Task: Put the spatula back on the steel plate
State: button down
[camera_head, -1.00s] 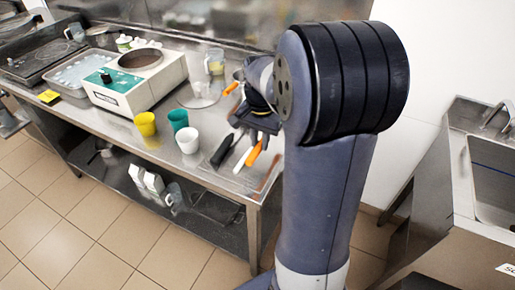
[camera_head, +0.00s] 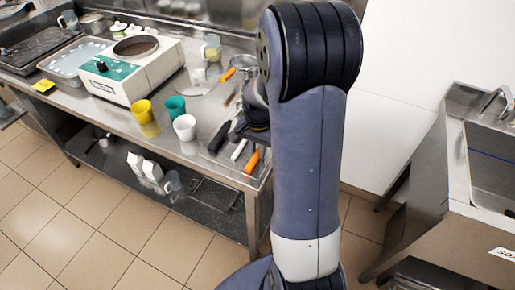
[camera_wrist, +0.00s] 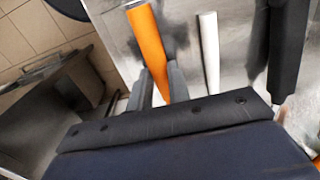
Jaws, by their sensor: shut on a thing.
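My gripper (camera_wrist: 160,85) is shut on an orange-handled tool, taken as the spatula (camera_wrist: 149,42); the handle sticks out between the two fingers in the wrist view. Its far part is hidden by my gripper. In the head view the orange handle (camera_head: 252,160) shows at the right end of the steel table, beside my arm, which hides most of my gripper. I cannot tell whether it touches the surface. A steel surface (camera_wrist: 237,22) lies under the handles; I cannot tell whether it is the steel plate, as its edges are unclear.
A white handle (camera_wrist: 208,45) and a black handle (camera_wrist: 287,45) lie right of the spatula in the wrist view. Yellow (camera_head: 143,111), green (camera_head: 176,107) and white (camera_head: 184,127) cups stand left on the table. Another orange handle (camera_head: 228,75) lies farther back. A sink (camera_head: 490,165) stands at right.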

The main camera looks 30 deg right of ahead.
jog(key=c, duration=1.3)
grip_release()
notch_tip(320, 180, up, 12)
jog(key=shift+r, duration=0.1)
